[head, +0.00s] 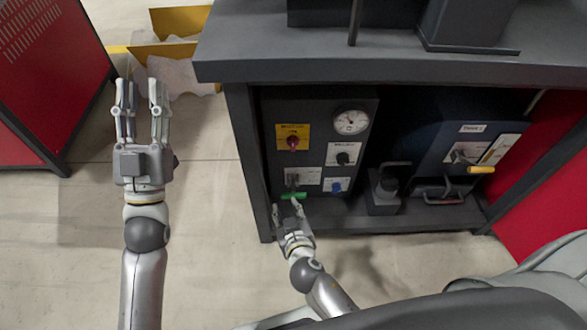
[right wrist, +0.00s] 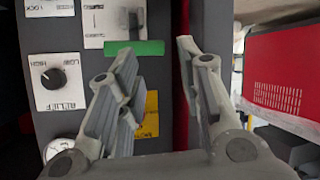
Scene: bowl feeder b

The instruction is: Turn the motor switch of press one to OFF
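The dark control panel (head: 322,110) stands under the bench and carries several controls. I cannot read which label says motor. My right gripper (head: 287,211) is just below the green strip in the head view. In the right wrist view, the open, empty right gripper (right wrist: 161,50) has its left fingertip close to the green strip (right wrist: 150,48); contact cannot be told. My left gripper (head: 141,92) is open and empty over the floor.
A red knob (head: 293,143) on a yellow plate, a gauge (head: 351,121), a black relief knob (head: 342,158) and a blue knob (head: 336,186) share the panel. A second unit with a yellow-tipped lever (head: 481,169) stands right.

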